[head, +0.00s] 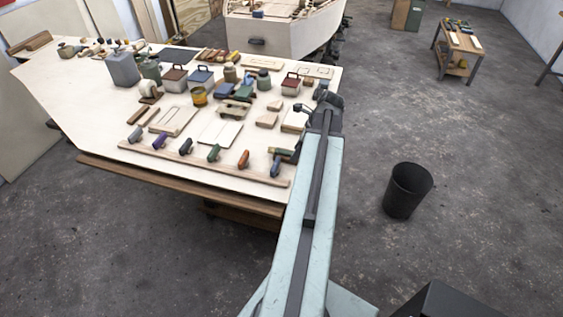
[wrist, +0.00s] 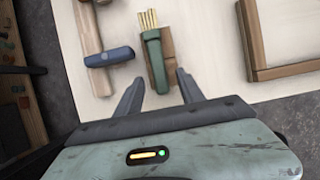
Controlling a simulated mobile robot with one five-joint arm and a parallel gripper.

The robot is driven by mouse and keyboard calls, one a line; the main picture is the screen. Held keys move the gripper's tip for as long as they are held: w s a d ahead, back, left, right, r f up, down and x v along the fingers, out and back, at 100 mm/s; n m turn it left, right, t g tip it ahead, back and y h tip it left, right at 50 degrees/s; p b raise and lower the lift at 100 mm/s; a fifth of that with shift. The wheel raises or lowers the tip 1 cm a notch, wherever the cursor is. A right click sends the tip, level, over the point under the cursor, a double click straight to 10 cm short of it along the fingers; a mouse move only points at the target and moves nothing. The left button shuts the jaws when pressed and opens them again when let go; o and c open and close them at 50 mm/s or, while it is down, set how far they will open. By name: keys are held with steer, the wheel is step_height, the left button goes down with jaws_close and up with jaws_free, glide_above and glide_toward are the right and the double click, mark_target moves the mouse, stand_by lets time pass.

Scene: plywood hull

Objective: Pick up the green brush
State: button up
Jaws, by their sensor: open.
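The green brush (wrist: 155,55) lies on the pale tabletop in the wrist view, its yellowish bristles pointing away from my gripper. It rests against or partly over a brown wooden block (wrist: 167,47); I cannot tell which. My gripper (wrist: 160,76) is open and empty, and its two fingertips frame the handle end of the brush from the near side. In the head view the brush (head: 281,150) shows small near the table's right front edge, left of my arm. My arm partly hides that area and the fingertips there.
A blue-handled tool (wrist: 109,57) lies across a wooden rail (wrist: 88,38) just left of the brush. A wooden frame (wrist: 265,72) lies to the right. Several other tools and boxes crowd the table (head: 70,100). A black bin (head: 407,190) stands on the floor at right.

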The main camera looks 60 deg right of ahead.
jaws_close()
steer(key=shift+r+p, duration=0.45)
steer(key=shift+p, duration=0.25)
step_height(320, 180, up, 3)
steer(key=p, duration=0.3)
steer(key=shift+r, duration=0.1)
steer(key=s+d+p, duration=0.1)
steer(key=s+d, duration=0.1)
steer(key=d, duration=1.3)
steer(key=shift+s+d+r, duration=0.4)
